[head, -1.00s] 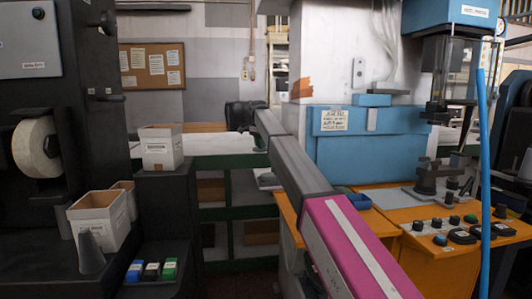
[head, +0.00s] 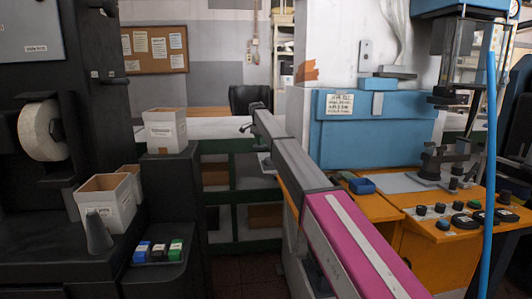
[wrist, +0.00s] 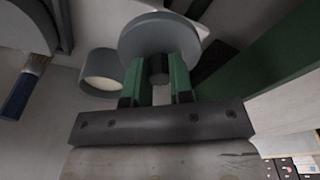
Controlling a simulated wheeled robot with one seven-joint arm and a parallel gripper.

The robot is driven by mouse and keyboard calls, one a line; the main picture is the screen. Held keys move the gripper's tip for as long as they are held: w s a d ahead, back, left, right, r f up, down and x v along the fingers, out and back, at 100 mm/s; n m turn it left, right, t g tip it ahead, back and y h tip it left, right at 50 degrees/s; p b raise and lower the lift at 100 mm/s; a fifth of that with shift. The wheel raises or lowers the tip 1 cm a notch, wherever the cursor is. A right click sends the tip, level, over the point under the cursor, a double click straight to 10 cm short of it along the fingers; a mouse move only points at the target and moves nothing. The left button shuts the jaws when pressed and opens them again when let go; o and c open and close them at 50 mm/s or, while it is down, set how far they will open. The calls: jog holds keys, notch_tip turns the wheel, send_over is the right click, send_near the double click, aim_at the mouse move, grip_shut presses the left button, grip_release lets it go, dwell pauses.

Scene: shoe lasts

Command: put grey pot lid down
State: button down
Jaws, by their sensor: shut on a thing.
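The grey pot lid (wrist: 160,32) is a round disc with a dark knob, in the upper middle of the wrist view. My gripper (wrist: 159,75) has green fingers that are shut on the lid's knob. The lid is at the fingertips, with its knob towards my wrist. Whether it touches a surface is unclear. In the head view my grey and pink arm reaches away from me over the white-topped bench, and the lid cannot be made out there.
A grey cup-like cylinder (wrist: 100,75) with a cream inside stands close to the lid's left. A blue-handled brush (wrist: 20,95) lies further left. In the head view, a blue machine (head: 375,130) stands right of my arm; a white box (head: 165,131) stands left.

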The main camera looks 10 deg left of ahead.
aim_at(266, 156)
jog(key=w+d+f, duration=0.2)
jog(key=w, duration=0.1)
jog(key=shift+w+d+f, duration=0.15)
jog(key=shift+d+f, duration=0.05)
jog(key=shift+d, duration=0.1)
jog(key=shift+d+f, duration=0.1)
jog(key=shift+f, duration=1.95)
jog(key=shift+f, duration=0.1)
jog(key=c, duration=1)
grip_release()
jog(key=r, duration=0.8)
jog(key=s+a+r, duration=0.1)
jog(key=r, duration=0.3)
jog(key=shift+r, duration=0.1)
